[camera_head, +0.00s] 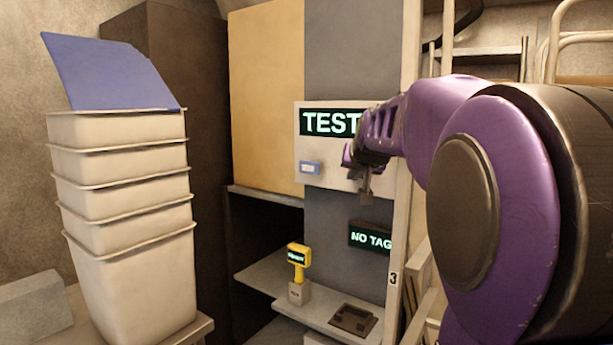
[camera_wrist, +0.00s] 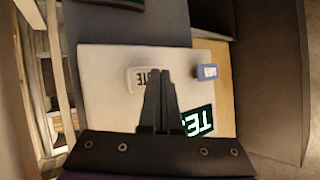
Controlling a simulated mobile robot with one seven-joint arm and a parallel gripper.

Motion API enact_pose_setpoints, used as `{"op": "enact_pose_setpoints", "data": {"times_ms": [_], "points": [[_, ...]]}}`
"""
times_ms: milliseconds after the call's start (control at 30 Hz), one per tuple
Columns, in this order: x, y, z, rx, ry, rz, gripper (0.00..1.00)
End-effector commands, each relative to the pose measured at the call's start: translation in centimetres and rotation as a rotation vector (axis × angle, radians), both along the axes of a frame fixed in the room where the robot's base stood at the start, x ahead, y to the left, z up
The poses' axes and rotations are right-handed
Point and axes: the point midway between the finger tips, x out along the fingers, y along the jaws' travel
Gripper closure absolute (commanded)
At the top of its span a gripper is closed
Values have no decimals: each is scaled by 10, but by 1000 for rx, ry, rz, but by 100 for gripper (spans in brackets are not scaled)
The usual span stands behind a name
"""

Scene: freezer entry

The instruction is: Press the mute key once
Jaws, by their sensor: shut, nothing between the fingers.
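A pale wall panel (camera_head: 330,189) carries a lit display (camera_head: 328,122) whose visible letters read TEST. A blue key (camera_head: 309,168) sits on its left side; it also shows in the wrist view (camera_wrist: 207,71). A white key (camera_wrist: 135,87) with dark lettering, partly covered by my fingers, appears to be the mute key; it is hidden behind my gripper in the head view. My gripper (camera_head: 366,197) is shut and empty in front of the panel's right part.
Below the panel is a small NO TAG display (camera_head: 370,238). A yellow reader (camera_head: 298,256) and a dark tray (camera_head: 353,320) stand on a shelf (camera_head: 318,313). Stacked white bins (camera_head: 130,220) with a blue lid (camera_head: 110,72) stand left. A post and racks border the right.

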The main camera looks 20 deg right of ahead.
Motion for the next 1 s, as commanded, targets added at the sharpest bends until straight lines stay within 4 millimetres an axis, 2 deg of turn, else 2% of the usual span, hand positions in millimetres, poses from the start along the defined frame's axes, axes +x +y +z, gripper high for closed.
{"op": "enact_pose_setpoints", "data": {"times_ms": [1000], "points": [[5, -7, 0, 1, 1, -1, 100]]}}
